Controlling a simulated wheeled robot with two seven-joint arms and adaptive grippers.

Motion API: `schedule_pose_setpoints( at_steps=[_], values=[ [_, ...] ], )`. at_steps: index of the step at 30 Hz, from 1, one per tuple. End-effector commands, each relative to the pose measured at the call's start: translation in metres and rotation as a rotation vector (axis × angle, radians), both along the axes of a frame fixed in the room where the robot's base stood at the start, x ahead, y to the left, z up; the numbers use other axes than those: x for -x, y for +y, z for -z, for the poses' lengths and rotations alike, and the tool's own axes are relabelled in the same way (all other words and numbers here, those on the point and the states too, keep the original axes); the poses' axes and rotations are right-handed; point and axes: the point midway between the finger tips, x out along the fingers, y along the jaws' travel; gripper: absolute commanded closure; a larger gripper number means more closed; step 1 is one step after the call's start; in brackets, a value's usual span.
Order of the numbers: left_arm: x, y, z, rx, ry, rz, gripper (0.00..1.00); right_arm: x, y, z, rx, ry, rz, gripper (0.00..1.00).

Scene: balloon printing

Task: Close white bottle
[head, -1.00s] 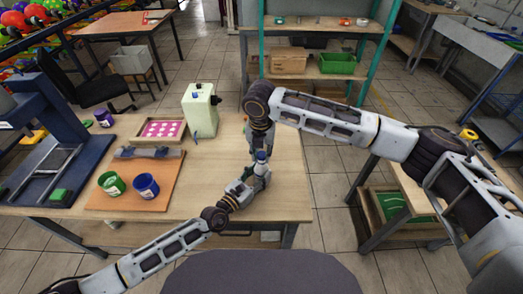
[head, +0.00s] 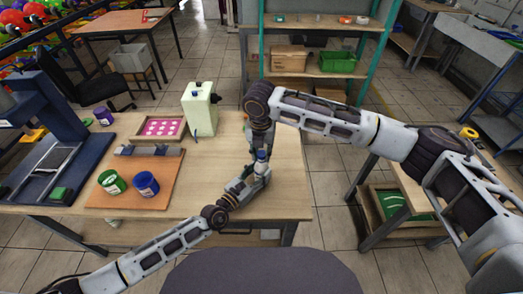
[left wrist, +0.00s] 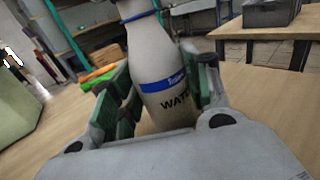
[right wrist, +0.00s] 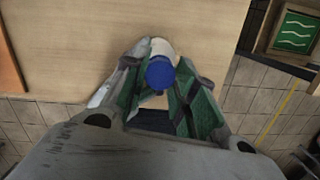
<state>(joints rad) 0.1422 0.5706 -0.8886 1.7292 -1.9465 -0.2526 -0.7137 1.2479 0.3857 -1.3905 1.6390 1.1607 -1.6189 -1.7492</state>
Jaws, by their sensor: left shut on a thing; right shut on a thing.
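The white bottle (left wrist: 165,98), with a blue band and dark lettering, stands between the fingers of my left gripper (left wrist: 160,80). In the head view the bottle shows only as a small patch between the two grippers. My left gripper (head: 250,178) is shut on its body from the side, low over the table. My right gripper (head: 260,148) comes from above and is shut at the top of the bottle. In the right wrist view the round blue cap (right wrist: 160,73) sits at the bottle's top between the right fingers. I cannot tell how tightly the cap is seated.
The wooden table (head: 215,185) is clear around the bottle. The table's right edge is close to the grippers.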

Motion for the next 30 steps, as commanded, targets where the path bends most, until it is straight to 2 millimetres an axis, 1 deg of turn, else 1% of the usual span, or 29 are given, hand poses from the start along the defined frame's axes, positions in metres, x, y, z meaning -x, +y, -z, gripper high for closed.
schedule_pose_setpoints(
  at_steps=[17, 18, 21, 26, 30],
  values=[
    [0.0000, 0.0004, 0.0006, -0.001, 0.000, 0.000, 0.96, 0.0002, 0.0001, 0.0071, 0.000, 0.001, 0.000, 0.79],
    [0.0000, 0.0004, 0.0006, -0.001, 0.000, 0.000, 1.00, 0.0000, 0.0000, 0.0067, 0.000, 0.000, 0.000, 0.79],
    [0.0000, 0.0004, 0.0006, -0.001, 0.000, 0.000, 1.00, 0.0001, 0.0002, 0.0068, 0.000, 0.000, 0.010, 0.79],
    [0.0000, 0.0004, 0.0007, -0.001, 0.000, 0.000, 1.00, 0.0000, 0.0007, 0.0069, -0.002, 0.001, 0.082, 0.79],
    [0.0000, 0.0004, 0.0007, -0.001, 0.000, 0.000, 1.00, 0.0002, 0.0016, 0.0071, -0.003, 0.002, 0.197, 0.79]
  ],
)
